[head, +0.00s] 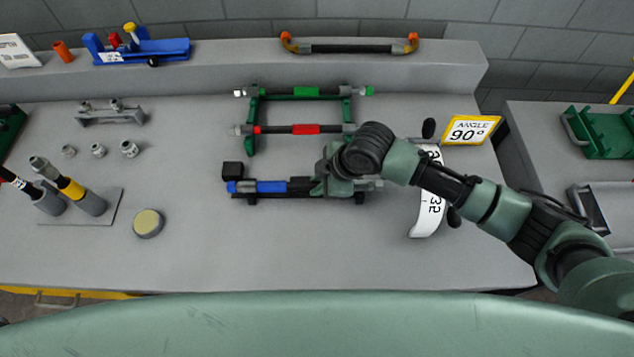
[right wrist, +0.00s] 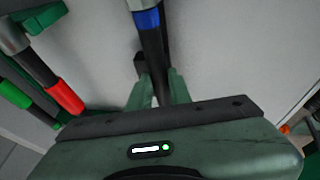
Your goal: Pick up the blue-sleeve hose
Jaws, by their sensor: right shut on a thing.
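The blue-sleeve hose (head: 271,187) is a dark hose with a blue sleeve, lying left to right at a low black holder near the front of the bench. My right gripper (head: 335,182) is over the hose, right of the sleeve, with its arm coming in from the right. In the right wrist view, the fingers (right wrist: 157,90) are shut on the black part of the hose, below the blue sleeve (right wrist: 147,20). My gripper hides part of the hose in the head view. I cannot tell whether the hose is clear of its holder. My left gripper is not in view.
Behind it, a green rack (head: 251,138) holds a red-sleeve hose (head: 305,129) and a green-sleeve hose (head: 306,92). A white curved scale (head: 427,210) and a yellow angle sign (head: 470,131) stand right. A round yellowish-topped puck (head: 147,223) lies left. The front bench is clear.

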